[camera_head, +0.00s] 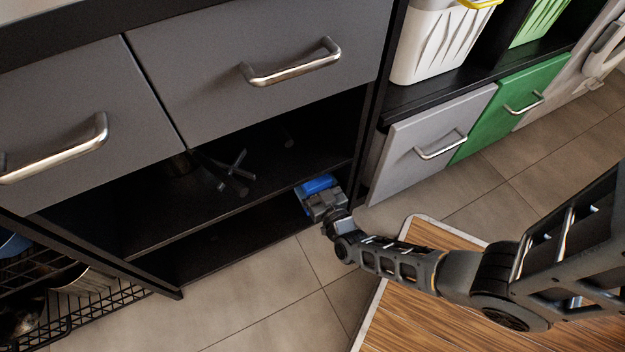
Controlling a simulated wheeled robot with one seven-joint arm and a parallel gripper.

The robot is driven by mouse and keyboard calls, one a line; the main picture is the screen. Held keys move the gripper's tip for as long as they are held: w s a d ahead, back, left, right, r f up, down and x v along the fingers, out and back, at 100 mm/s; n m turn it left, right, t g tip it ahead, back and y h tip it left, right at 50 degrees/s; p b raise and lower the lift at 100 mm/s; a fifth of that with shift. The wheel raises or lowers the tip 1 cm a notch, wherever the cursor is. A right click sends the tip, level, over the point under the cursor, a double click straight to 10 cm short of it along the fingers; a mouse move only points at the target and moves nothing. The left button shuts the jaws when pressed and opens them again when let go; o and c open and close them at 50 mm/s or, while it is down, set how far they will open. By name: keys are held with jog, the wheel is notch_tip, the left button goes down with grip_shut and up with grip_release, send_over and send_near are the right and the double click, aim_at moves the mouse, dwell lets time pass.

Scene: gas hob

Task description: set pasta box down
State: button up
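A blue box (318,184), likely the pasta box, shows at my gripper (318,192), at the right end of the low open shelf (215,252) under the grey drawers. The gripper covers much of the box, so only its blue upper part shows. The fingers seem to be around the box, but the contact is too small to make out. I cannot tell whether the box rests on the shelf or hangs just above it.
Above are grey drawers with metal handles (292,66). An upper shelf holds a dark cross-shaped object (236,172). A wire rack (85,310) stands at lower left. A white bin (440,40), a grey drawer (428,140) and a green drawer (508,105) are at right. The lower shelf left of the box looks clear.

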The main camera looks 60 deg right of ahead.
jog(key=o, duration=1.3)
jog(key=p+v, duration=0.4)
jog(key=v, duration=0.8)
jog(key=s+a+r+n+y, duration=0.2)
jog(key=s+a+r+y, duration=0.1)
jog(key=r, duration=0.9)
jog(key=s+a+r+n+y, duration=0.2)
jog(key=s+a+r, duration=0.3)
jog(key=r, duration=0.7)
jog(key=s+a+r+n+y, duration=0.2)
jog(key=s+a+r+y, duration=0.2)
jog(key=r, duration=0.8)
jog(key=shift+s+a+r+n+y, duration=0.1)
jog(key=shift+a+r+n+y, duration=0.1)
jog(key=shift+a+n+y, duration=0.25)
jog(key=shift+d, duration=0.1)
notch_tip(320, 180, up, 32)
jog(key=p, duration=3.1)
jog(key=shift+f, duration=0.15)
